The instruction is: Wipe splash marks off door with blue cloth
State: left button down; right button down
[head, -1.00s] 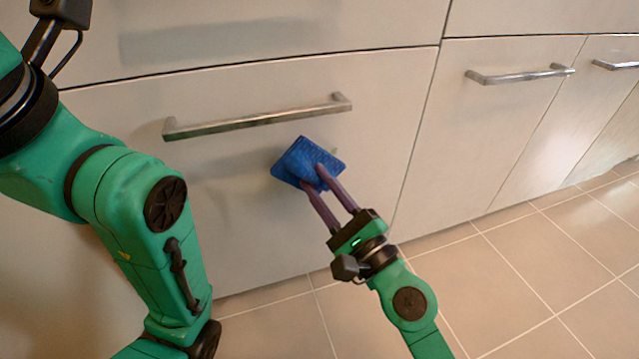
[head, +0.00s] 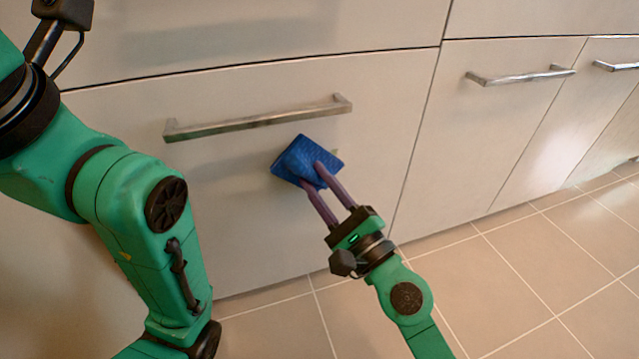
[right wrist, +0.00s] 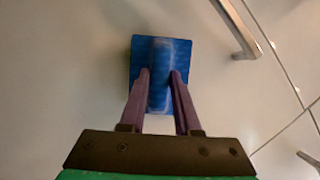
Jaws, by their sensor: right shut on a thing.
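The blue cloth (head: 296,158) is a small square pad with a raised ridge, lying against the pale door front (head: 385,105) below its bar handle (head: 258,119). My right gripper (head: 314,174) is shut on the cloth's ridge with its two purple fingers. The right wrist view shows the cloth (right wrist: 160,48) with the ridge between the fingertips (right wrist: 160,80). I cannot tell whether the cloth presses on the door. I cannot clearly make out splash marks; the area behind the cloth is hidden. My left arm crosses the left of the head view, and its gripper is out of view.
The bar handle stands out just above the cloth. More cabinet fronts with handles (head: 520,75) are to the right. The tiled floor (head: 530,270) is clear below the cabinet. My left arm covers part of the door's left side.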

aim_at(280, 173)
jog(key=shift+w+a, duration=0.2)
jog(key=shift+w, duration=0.35)
dwell(0.9)
jog(key=shift+s+a+p, duration=0.25)
jog(key=shift+a, duration=0.55)
jog(key=shift+s+a+p, duration=0.2)
jog(key=shift+a+p, duration=0.1)
jog(key=shift+a, duration=0.45)
jog(key=shift+s+a+p, duration=0.25)
jog(key=shift+a, duration=0.55)
jog(key=shift+w+d+b, duration=0.2)
jog(key=shift+w+d, duration=0.05)
jog(key=shift+d, duration=0.55)
jog(key=shift+w+d+b, duration=0.15)
jog(key=shift+w+d, duration=0.1)
jog(key=shift+d, duration=0.55)
jog(key=shift+w+d+f+b, duration=0.1)
jog(key=shift+w+d+b, duration=0.15)
jog(key=shift+d, duration=0.3)
jog(key=shift+w+d+b, duration=0.1)
jog(key=shift+d+b, duration=0.1)
jog(key=shift+d, duration=0.3)
jog(key=shift+w+d, duration=0.15)
jog(key=shift+d, duration=0.35)
